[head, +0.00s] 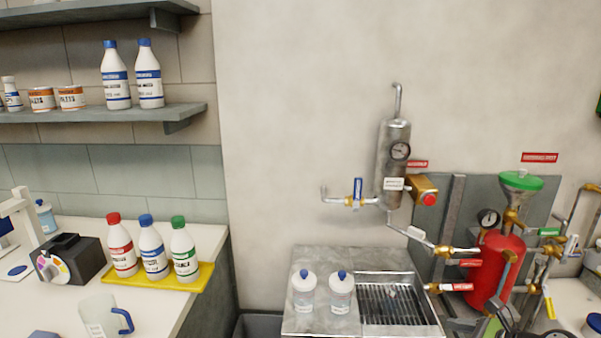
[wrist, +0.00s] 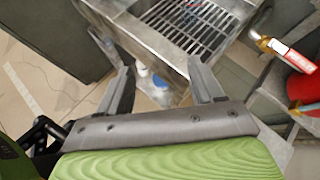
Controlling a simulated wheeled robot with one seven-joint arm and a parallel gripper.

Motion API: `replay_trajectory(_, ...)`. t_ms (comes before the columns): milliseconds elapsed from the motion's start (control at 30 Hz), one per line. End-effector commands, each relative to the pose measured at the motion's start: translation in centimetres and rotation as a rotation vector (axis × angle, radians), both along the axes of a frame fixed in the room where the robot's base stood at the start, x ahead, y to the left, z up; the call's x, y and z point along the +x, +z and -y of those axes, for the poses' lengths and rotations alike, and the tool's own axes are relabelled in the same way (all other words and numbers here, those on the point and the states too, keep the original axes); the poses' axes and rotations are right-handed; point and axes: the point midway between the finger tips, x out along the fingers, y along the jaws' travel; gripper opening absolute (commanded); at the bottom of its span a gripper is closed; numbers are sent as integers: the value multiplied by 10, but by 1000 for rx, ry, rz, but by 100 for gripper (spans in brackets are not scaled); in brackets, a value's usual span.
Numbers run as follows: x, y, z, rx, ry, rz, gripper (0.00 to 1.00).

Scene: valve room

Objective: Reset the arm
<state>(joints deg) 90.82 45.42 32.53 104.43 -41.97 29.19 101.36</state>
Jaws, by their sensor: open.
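My gripper (wrist: 162,92) shows in the wrist view with its two dark grey fingers apart. Nothing is between the fingertips; behind them, lower down, are a small white and blue item (wrist: 158,80) and the grey floor. My gripper's green body fills the bottom of the wrist view. In the head view, a dark part of my arm shows at the bottom right edge, and the gripper's fingers are not visible there.
A metal stand with a drain grate (head: 392,298) holds two white bottles (head: 304,291). A red tank (head: 495,268) with pipes and valves stands at right. A counter at left holds three bottles on a yellow tray (head: 203,280) and a mug (head: 100,318).

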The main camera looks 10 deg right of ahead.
Motion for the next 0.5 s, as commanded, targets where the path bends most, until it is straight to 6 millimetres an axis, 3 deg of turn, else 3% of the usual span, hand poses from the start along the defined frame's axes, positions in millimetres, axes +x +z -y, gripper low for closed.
replay_trajectory(333,13,37,-96,-437,453,-115,66)
replay_trajectory(500,-3,80,-164,-796,828,-139,66)
